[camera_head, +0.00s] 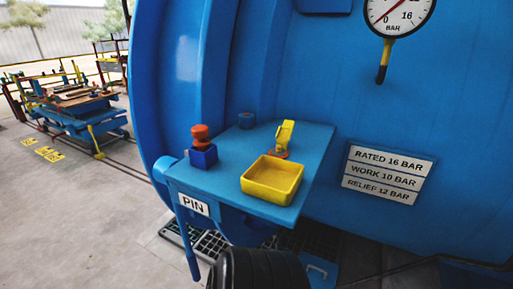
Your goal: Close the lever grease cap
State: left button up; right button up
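A yellow lever (286,132) stands raised, leaning slightly, on an orange round base (279,153) near the back of a blue shelf; I take this to be the lever grease cap. The shelf (226,171) juts out from the big blue vessel. Neither of my grippers is in the head view, so I cannot see their state. Nothing touches the lever.
A yellow open tray (272,179) sits in front of the lever. A pressure gauge (399,13) hangs upper right.

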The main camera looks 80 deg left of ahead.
aim_at(284, 133)
jog(key=u, duration=2.4)
